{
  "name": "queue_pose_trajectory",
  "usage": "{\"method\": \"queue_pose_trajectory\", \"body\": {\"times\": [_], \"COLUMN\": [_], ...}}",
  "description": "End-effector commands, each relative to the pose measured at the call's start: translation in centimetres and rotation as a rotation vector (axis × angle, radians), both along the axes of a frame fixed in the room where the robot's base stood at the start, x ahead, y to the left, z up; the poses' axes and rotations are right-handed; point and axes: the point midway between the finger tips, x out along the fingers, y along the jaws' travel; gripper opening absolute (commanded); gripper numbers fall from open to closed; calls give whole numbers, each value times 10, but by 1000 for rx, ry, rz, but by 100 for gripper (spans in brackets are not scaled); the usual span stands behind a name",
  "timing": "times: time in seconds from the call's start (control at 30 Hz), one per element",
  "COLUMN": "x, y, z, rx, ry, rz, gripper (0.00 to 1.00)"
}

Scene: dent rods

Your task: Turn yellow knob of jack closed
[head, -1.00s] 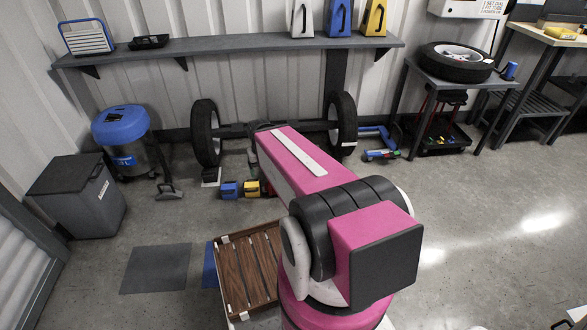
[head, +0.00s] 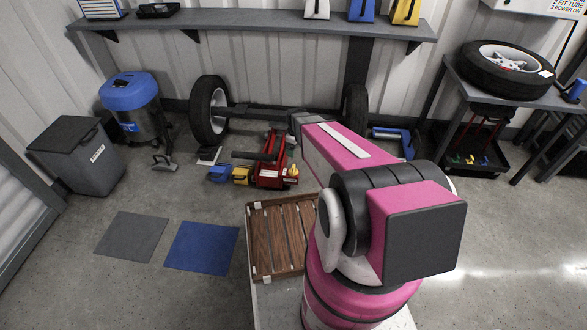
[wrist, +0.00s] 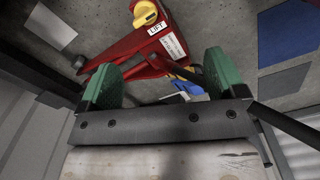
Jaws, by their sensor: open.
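The red jack (head: 270,172) lies on the floor in front of the axle, with a yellow knob (head: 292,171) at its right end. In the wrist view the red jack (wrist: 180,30) shows beyond my gripper, with white labels, one reading LIFT. The yellow knob (wrist: 145,14) is at the top edge of that view, on the jack's end. My gripper (wrist: 162,76) has two green fingers spread apart with nothing held between them. The knob is beyond the fingertips and apart from them. In the head view my gripper is hidden behind my pink arm.
A blue block (head: 219,174) and a yellow block (head: 241,176) sit left of the jack. A wheel (head: 208,110) and axle stand behind. A wooden slatted tray (head: 252,240) is in front. Blue (head: 203,247) and grey (head: 133,237) mats lie left on open floor.

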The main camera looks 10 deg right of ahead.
Motion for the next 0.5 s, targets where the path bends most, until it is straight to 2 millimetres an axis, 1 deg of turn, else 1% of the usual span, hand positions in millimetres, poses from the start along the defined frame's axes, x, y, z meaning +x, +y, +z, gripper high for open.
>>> {"method": "queue_pose_trajectory", "body": {"times": [0.03,0.1,0.2,0.3,0.5], "x": [23,36,47,52,52], "y": [0,0,0,-1,0], "z": [-29,-53,-77,-89,-100], "rx": [0,0,0,0,0], "ry": [3,3,2,1,1], "rz": [83,189,297,356,377], "gripper": [89,89,89,89,89]}}
